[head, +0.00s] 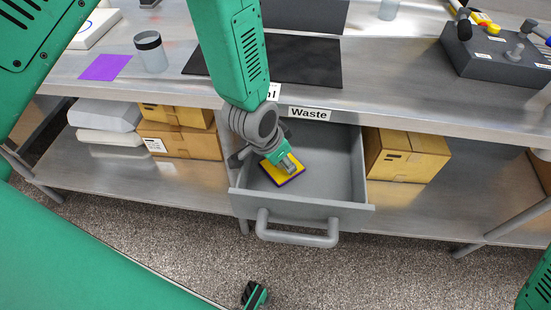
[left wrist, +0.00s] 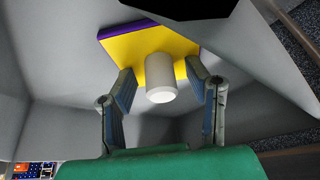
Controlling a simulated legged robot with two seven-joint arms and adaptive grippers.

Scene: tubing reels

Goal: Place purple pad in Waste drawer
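The purple pad (head: 296,180) is yellow on top with a purple lower edge. It lies on the floor of the open grey Waste drawer (head: 340,160), and it also shows in the left wrist view (left wrist: 185,42). A white cylindrical knob (left wrist: 161,78) stands up from its middle. My left gripper (head: 285,161) reaches down into the drawer over the pad. In the left wrist view its fingers (left wrist: 163,80) stand on either side of the knob, with gaps on both sides, so it is open.
The drawer's front wall and handle (head: 297,237) stick out over the floor. A flat purple square (head: 105,67) and a lidded jar (head: 151,52) are on the bench. Cardboard boxes (head: 405,155) sit on the lower shelf. A grey tool holder (head: 497,50) stands at the right.

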